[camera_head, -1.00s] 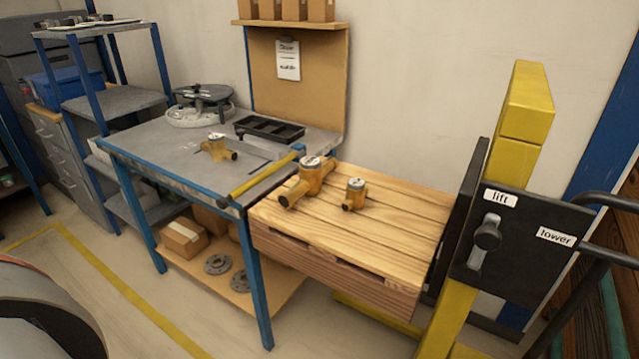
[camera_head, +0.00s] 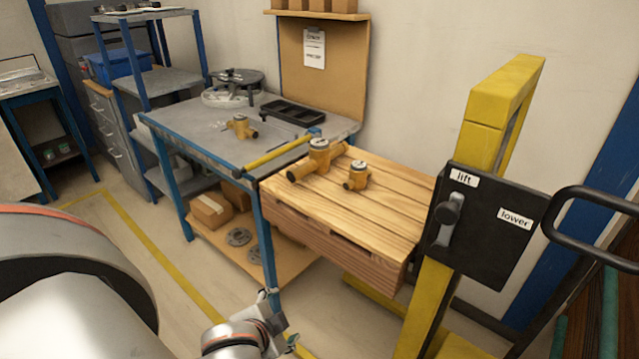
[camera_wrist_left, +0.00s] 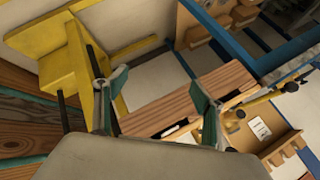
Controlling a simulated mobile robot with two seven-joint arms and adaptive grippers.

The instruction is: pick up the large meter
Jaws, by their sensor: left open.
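The large meter (camera_head: 318,158), brass-coloured with a round top, lies on the wooden platform (camera_head: 395,225) near its left back edge. A smaller brass meter (camera_head: 357,176) stands just to its right. My left gripper (camera_head: 279,323) is low at the bottom of the head view, in front of and below the platform, well apart from the large meter. In the left wrist view its two fingers (camera_wrist_left: 157,100) are spread with nothing held between them. The platform's side (camera_wrist_left: 160,113) shows beyond them. My right gripper is in neither view.
A blue-framed workbench (camera_head: 200,140) adjoins the platform on the left, with another meter (camera_head: 240,127), a black tray (camera_head: 292,112) and a yellow bar (camera_head: 275,154). The yellow lift (camera_head: 485,145) with its black lever panel (camera_head: 485,220) stands at the right.

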